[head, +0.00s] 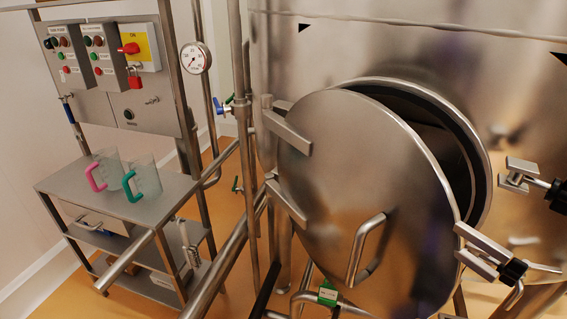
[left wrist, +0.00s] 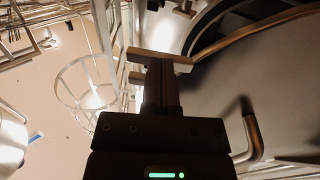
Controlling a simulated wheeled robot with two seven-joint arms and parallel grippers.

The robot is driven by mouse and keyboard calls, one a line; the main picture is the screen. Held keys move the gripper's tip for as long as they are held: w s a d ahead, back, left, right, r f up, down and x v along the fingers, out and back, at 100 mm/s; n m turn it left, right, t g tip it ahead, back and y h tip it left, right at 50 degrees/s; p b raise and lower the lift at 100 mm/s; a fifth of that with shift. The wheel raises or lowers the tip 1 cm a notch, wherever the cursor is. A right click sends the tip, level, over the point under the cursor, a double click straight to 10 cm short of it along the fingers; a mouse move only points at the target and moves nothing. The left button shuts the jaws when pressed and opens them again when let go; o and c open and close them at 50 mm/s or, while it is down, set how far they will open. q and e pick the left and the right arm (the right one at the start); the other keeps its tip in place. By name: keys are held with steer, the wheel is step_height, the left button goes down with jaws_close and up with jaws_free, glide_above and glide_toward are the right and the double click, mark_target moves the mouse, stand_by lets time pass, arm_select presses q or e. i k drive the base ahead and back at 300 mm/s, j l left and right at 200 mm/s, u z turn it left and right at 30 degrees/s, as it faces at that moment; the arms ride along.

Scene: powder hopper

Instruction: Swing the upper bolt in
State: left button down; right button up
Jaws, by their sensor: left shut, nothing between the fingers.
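The upper bolt (head: 519,174) is at the right edge of the head view, a metal bracket and rod with a black knob (head: 557,196) cut off by the frame. It stands out to the right, clear of the door rim. The round steel door (head: 350,190) is ajar, with a dark gap along its upper right. The lower bolt (head: 482,254) is below, by the door's right edge. My left gripper (left wrist: 162,70) shows only in the left wrist view, shut and empty. A pale metal bar (left wrist: 175,61) crosses at its tips; I cannot tell which part it is. My right gripper is not in view.
The door handle (head: 361,247) sticks out from the door; two hinge arms (head: 290,130) are at its left. Pipes run left of the hopper. A steel cart (head: 150,212) holds two clear jugs below the control panels (head: 104,60).

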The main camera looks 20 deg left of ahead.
mark_target(533, 182)
steer(key=i+l+u, duration=0.2)
steer(key=l, duration=0.2)
steer(key=l+u, duration=0.25)
steer(key=i+l+u, duration=0.2)
steer(key=l, duration=0.3)
steer(key=k, duration=0.25)
